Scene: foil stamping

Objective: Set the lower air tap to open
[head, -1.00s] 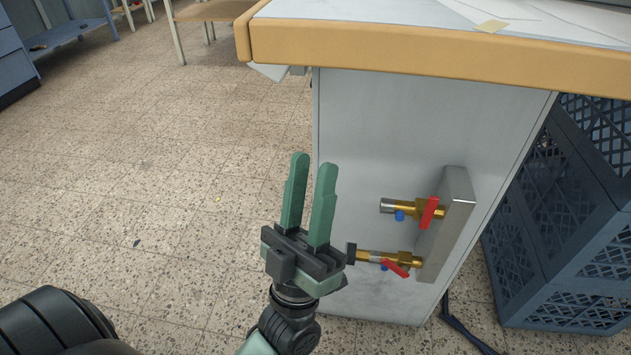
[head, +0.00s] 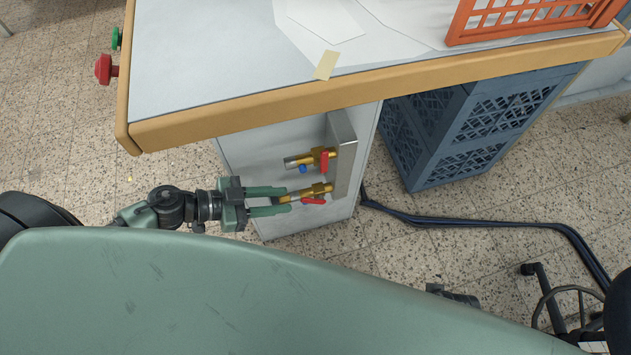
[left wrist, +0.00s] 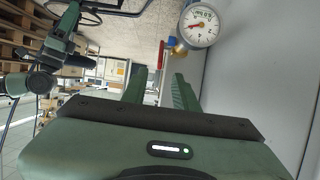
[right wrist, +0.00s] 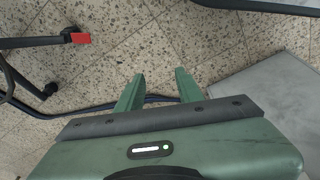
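Two brass air taps with red levers stick out from a grey metal block (head: 344,150) on the side of the workbench. The upper tap (head: 332,153) has its red lever (head: 324,161) standing across its pipe. The lower tap (head: 322,188) has its red lever (head: 313,201) lying slanted, close to the pipe's direction. My left gripper (head: 288,199) is open, its fingertips at the outer end of the lower tap, not closed on it. In the left wrist view, a red lever (left wrist: 161,54) shows between the open fingers. My right gripper (right wrist: 159,74) is open and empty above the floor.
The workbench's wooden edge (head: 230,112) overhangs the taps. A pressure gauge (left wrist: 199,26) shows in the left wrist view. Blue crates (head: 465,125) stand right of the bench panel. Dark hoses (head: 470,219) run over the floor. An orange basket (head: 500,20) sits on top.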

